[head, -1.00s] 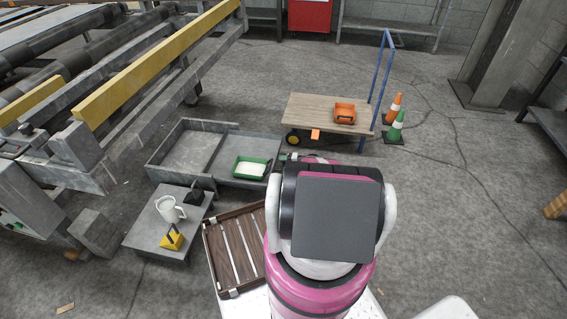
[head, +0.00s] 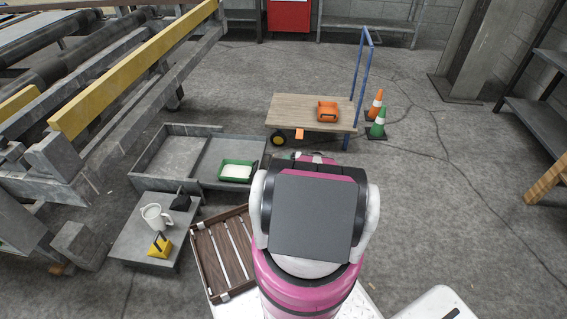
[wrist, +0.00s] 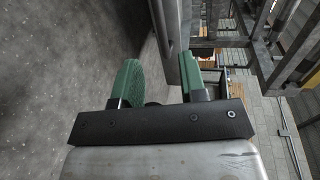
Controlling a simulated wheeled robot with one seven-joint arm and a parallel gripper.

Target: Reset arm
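My gripper (wrist: 160,84) shows in the wrist view with its two green fingers spread apart and nothing between them. In the head view my pink and white arm stands upright in the lower middle, and its dark upper part hides the gripper. The arm is apart from the low grey table (head: 138,228) on the left, which bears a white pitcher (head: 154,216), a yellow block with a handle (head: 160,246) and a small black item (head: 181,200).
A grey two-part tray (head: 150,184) holds a green bin (head: 236,171) with white contents. A wooden-deck cart (head: 290,106) carries an orange bin (head: 328,111). Two cones, orange (head: 375,104) and green (head: 378,122), stand beside it. A brown slatted crate (head: 207,260) lies left of my arm. Right floor is open.

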